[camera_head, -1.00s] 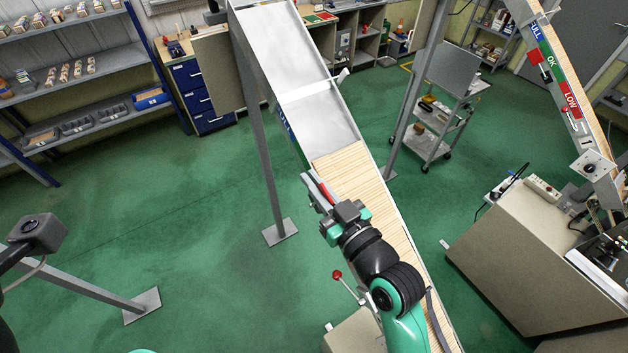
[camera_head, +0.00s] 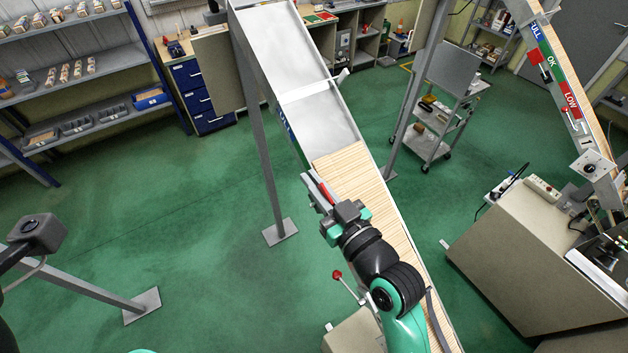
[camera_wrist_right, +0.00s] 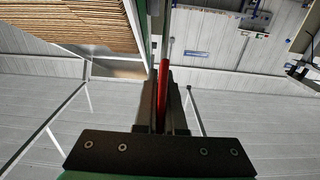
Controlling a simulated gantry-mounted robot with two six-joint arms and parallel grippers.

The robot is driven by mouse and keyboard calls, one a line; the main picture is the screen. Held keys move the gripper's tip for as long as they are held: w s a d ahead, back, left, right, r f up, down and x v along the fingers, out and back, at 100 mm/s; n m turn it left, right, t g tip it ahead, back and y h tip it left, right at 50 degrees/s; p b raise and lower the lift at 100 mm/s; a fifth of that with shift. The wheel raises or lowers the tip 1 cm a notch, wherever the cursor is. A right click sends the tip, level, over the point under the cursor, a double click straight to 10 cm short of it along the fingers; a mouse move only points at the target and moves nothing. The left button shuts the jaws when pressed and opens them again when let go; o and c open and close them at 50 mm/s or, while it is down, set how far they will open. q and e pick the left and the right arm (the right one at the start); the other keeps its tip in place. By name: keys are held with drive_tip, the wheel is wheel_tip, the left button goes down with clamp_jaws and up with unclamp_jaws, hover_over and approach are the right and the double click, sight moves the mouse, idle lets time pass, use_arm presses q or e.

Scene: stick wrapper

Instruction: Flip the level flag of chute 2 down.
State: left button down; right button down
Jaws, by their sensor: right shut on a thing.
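The middle chute (camera_head: 318,108) slopes toward me, its lower part filled with pale sticks (camera_head: 362,172). A blue FULL label (camera_head: 284,119) shows on its left side; its number is not visible. My right gripper (camera_head: 318,187) is at this chute's left side, shut on a red flag (camera_head: 327,192). In the right wrist view the red flag (camera_wrist_right: 163,85) stands between the fingers, beside the chute wall. The labels beside the gripper are hidden, so I cannot tell the flag's level.
Another chute (camera_head: 566,95) at the right has FULL, OK and LOW labels and red flags. A red-knobbed lever (camera_head: 338,275) stands left of my right arm. A grey post (camera_head: 259,150) supports the middle chute. The green floor to the left is largely clear.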

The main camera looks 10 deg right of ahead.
drive_tip(key=shift+w+a+r+g+p, duration=0.15)
drive_tip(key=shift+w+r+g+p, duration=0.2)
drive_tip(key=shift+p, duration=0.45)
drive_tip(key=shift+w+a+g, duration=0.1)
drive_tip(key=shift+w+g, duration=0.05)
drive_tip(key=shift+g, duration=0.1)
drive_tip(key=shift+f+h, duration=0.3)
drive_tip(key=c, duration=1)
unclamp_jaws()
drive_tip(key=shift+f, duration=0.1)
